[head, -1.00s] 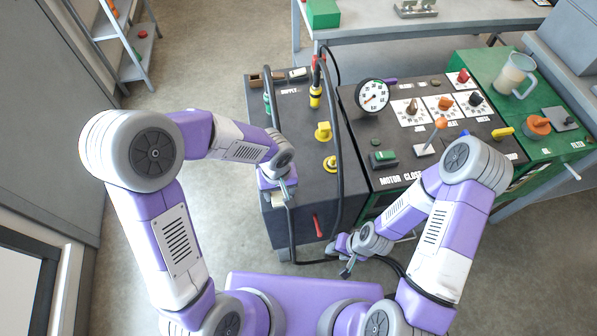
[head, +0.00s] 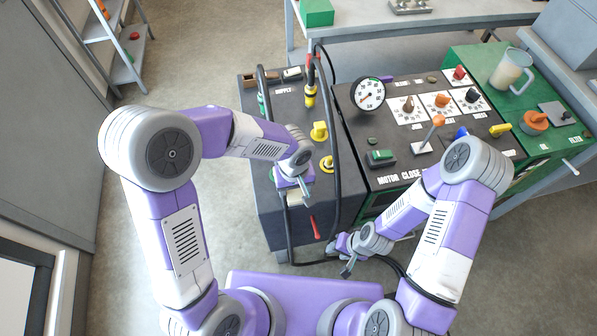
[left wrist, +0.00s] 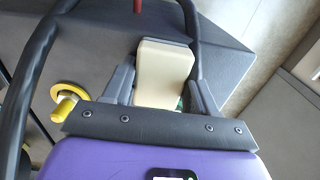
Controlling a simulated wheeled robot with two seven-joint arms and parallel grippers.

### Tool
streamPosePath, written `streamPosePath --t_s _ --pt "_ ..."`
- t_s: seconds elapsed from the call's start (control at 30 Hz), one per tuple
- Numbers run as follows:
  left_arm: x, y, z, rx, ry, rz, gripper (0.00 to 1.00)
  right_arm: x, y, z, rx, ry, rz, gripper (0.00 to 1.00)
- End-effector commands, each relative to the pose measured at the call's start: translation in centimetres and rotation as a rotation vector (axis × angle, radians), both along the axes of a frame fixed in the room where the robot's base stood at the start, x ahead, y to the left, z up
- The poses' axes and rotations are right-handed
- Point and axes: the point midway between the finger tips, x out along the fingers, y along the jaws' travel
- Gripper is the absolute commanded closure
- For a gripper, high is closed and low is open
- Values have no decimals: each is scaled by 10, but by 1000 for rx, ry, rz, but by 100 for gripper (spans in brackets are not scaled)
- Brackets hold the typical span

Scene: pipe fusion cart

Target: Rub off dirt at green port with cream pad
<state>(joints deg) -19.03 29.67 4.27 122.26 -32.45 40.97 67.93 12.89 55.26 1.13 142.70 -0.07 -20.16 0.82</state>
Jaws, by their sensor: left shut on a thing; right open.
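The cream pad (left wrist: 163,68) is a pale block between the two grey fingers of my left gripper (left wrist: 163,88), which is shut on it. In the head view the left gripper (head: 304,196) is over the front part of the dark left cart top, and the pad (head: 294,198) shows partly beneath it. A green fitting (head: 262,104) stands at the left edge of that top, behind the gripper. A bit of green (left wrist: 181,103) shows beside the pad in the wrist view. I cannot make out any dirt. My right gripper (head: 347,264) is open and empty before the cart.
Black hoses (head: 334,150) arch over the left cart top. Yellow fittings (head: 319,131) and a red handle (head: 315,227) are near the left gripper. The middle panel has a gauge (head: 368,93) and an orange-topped lever (head: 438,120). A jug (head: 511,70) stands at the right.

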Motion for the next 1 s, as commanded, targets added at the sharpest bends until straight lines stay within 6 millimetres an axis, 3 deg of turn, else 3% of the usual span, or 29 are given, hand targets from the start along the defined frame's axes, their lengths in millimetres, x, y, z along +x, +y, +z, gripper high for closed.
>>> streamPosePath --t_s 0.07,0.13,0.2,0.7,1.0 --pt "0 -6 -1 -1 0 1 71 0 0 -3 0 0 0 57" --pt "0 -6 6 1 1 2 71 0 0 6 0 0 0 57" --pt "1 -6 27 -3 -4 3 71 0 0 11 0 0 0 57" --pt "0 -7 71 -1 0 -2 71 0 0 44 0 0 0 57" --pt "0 -7 84 -1 1 -3 71 0 0 52 0 0 0 57"
